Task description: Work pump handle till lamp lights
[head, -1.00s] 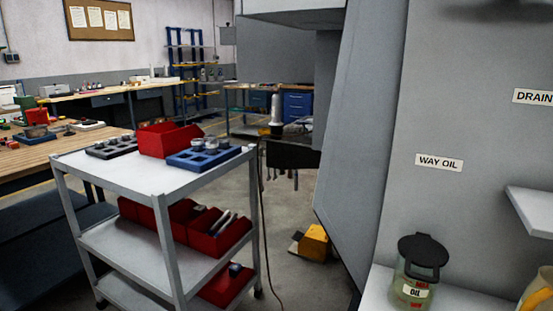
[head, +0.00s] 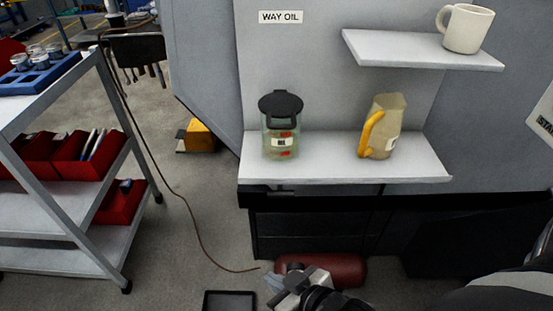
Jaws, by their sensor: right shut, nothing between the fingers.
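The way-oil reservoir (head: 281,143) stands on the lower white shelf, under a "WAY OIL" label (head: 281,17). It is a clear greenish jar with an "OIL" label, red marks and a black top (head: 281,105). I cannot make out a separate pump handle on the black top at this angle. No lamp can be made out. My right gripper (head: 276,284) is at the bottom centre, shut and empty, well below the shelf and apart from the reservoir. My left gripper is out of view.
A yellow-handled jug (head: 381,128) stands right of the reservoir; a white mug (head: 466,28) is on the upper shelf (head: 420,53). A red cylinder (head: 340,270) lies below, near my gripper. A black tray (head: 230,303) is on the floor. A grey cart (head: 60,261) stands left.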

